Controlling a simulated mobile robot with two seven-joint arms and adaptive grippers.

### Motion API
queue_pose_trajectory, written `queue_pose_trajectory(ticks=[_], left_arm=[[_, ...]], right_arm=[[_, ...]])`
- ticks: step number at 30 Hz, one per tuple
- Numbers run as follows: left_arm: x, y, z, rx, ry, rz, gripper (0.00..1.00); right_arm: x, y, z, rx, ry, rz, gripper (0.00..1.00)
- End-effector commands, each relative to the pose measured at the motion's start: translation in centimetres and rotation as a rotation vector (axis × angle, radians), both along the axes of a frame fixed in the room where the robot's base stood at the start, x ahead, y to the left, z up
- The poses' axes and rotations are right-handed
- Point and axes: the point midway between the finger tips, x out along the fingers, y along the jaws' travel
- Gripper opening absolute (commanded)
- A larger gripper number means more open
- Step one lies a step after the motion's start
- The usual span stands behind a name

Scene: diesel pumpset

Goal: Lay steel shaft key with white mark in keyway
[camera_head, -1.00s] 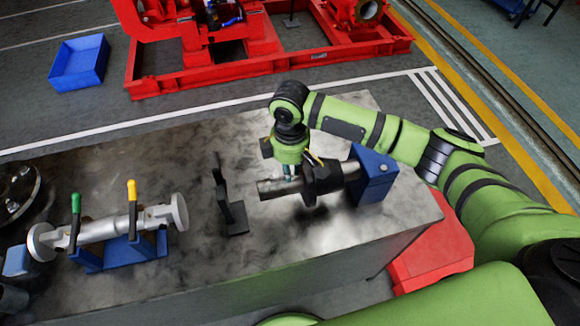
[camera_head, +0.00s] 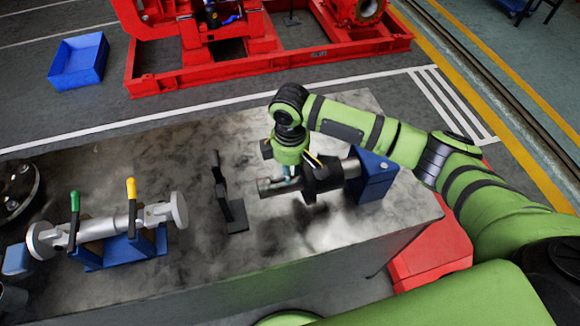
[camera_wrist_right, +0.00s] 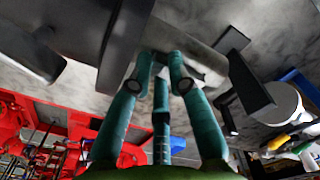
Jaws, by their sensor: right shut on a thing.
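The steel shaft (camera_head: 267,188) lies horizontally, its free end pointing left, with a black hub (camera_head: 322,177) around it and a blue support block (camera_head: 374,176) at its right end. A dark slot-like line shows on top of the shaft near the free end. My right gripper (camera_head: 289,177) points down onto the shaft just left of the hub. In the right wrist view its teal fingers (camera_wrist_right: 163,76) are closed together close to the shaft (camera_wrist_right: 191,47). The key is small and mostly hidden between the fingertips; its white mark cannot be made out. My left gripper is not in view.
A black upright stand (camera_head: 235,212) is left of the shaft end. Farther left, a blue fixture (camera_head: 122,250) holds a steel spool-shaped part (camera_head: 105,228) with green and yellow handled clamps. The bench surface (camera_head: 265,240) before the shaft is clear.

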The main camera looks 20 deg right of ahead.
Motion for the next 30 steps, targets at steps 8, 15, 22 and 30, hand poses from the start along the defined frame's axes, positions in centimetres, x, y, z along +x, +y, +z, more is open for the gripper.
queue_pose_trajectory(ticks=[8, 15, 22, 30], left_arm=[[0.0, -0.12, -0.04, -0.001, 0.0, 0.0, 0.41], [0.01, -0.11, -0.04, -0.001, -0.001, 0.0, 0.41], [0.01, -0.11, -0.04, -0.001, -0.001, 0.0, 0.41], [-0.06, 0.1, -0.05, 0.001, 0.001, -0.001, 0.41]], right_arm=[[0.01, -0.07, -0.23, -0.001, 0.0, -0.001, 0.46], [0.03, -0.26, -0.25, -0.005, 0.001, -0.003, 0.46], [0.03, -0.39, -0.27, -0.008, 0.001, -0.005, 0.46], [0.01, -0.48, -0.3, -0.011, 0.003, -0.006, 0.46]])
